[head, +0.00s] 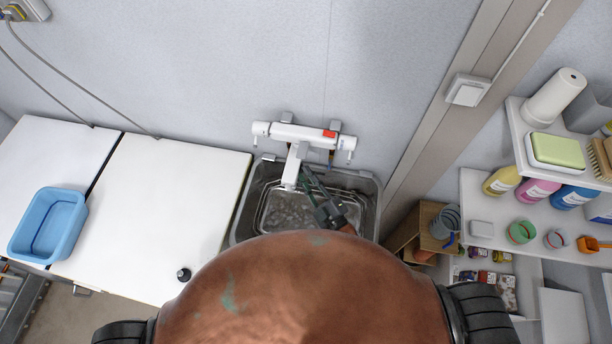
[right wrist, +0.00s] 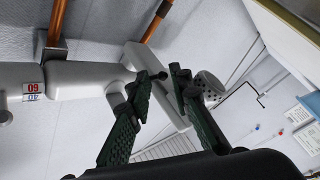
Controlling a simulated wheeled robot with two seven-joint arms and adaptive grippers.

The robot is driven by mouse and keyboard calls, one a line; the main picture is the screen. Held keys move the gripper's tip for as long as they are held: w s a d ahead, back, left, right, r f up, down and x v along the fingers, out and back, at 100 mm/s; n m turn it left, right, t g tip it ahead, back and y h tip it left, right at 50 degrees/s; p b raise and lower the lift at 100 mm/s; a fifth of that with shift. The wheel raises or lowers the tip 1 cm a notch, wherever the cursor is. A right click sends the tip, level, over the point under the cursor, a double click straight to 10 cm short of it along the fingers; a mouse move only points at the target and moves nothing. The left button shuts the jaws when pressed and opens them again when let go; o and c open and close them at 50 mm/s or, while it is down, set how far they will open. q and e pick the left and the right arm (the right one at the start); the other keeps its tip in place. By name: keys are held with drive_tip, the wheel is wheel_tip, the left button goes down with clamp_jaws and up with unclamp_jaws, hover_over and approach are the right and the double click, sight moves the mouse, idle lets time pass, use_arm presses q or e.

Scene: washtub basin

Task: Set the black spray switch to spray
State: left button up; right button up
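The white faucet (head: 300,134) is mounted on the wall above the metal sink, with its spout (head: 293,166) pointing out over the basin. My right gripper (head: 308,178) is beside the spout's right side, over the sink. In the right wrist view its two dark green fingers (right wrist: 158,84) are apart, beside the pale spout (right wrist: 148,62). A small black piece, seemingly the spray switch (right wrist: 161,75), shows between the fingertips. I cannot tell whether a finger touches it, nor its setting. A perforated spray head (right wrist: 210,84) shows behind the right finger. My left gripper is not in view.
The sink basin (head: 240,222) holds a metal rack or inner tray. A white counter (head: 150,215) with a blue tub (head: 77,226) lies left. Shelves (head: 473,190) with bottles stand at the right. A wall post (head: 428,130) rises close right of the sink.

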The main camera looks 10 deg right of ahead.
drive_tip(key=shift+o, duration=1.3)
drive_tip(key=v, duration=1.2)
drive_tip(key=shift+d+f, duration=0.1)
